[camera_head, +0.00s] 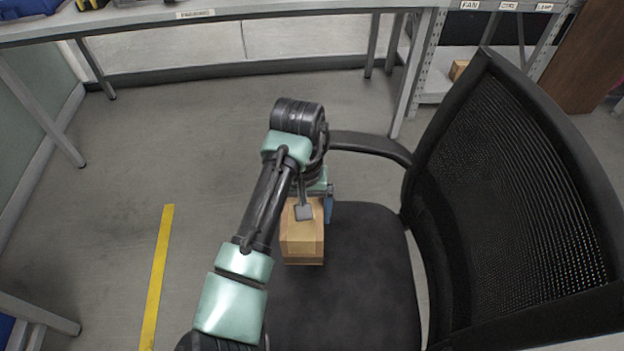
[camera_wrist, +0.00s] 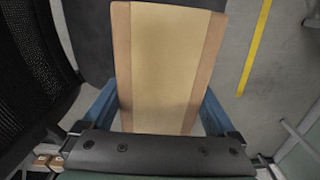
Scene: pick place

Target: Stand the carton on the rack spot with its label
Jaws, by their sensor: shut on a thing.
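A brown cardboard carton (camera_head: 302,240) with a paler tape band is over the left part of the black chair seat in the head view. My gripper (camera_head: 315,208) is shut on it from above, with a finger on either side. In the wrist view the carton (camera_wrist: 165,65) fills the middle between my blue fingers. I cannot tell whether the carton touches the seat. The rack (camera_head: 440,75) stands at the upper right, with small white labels on its top edge that include one reading FAN. No writing on the carton can be made out.
The black office chair (camera_head: 510,190) fills the right side, its mesh back partly in front of the rack. A long workbench (camera_head: 240,12) runs along the back. A small brown box (camera_head: 458,69) sits on a lower rack shelf. The grey floor at left, with a yellow line (camera_head: 157,280), is clear.

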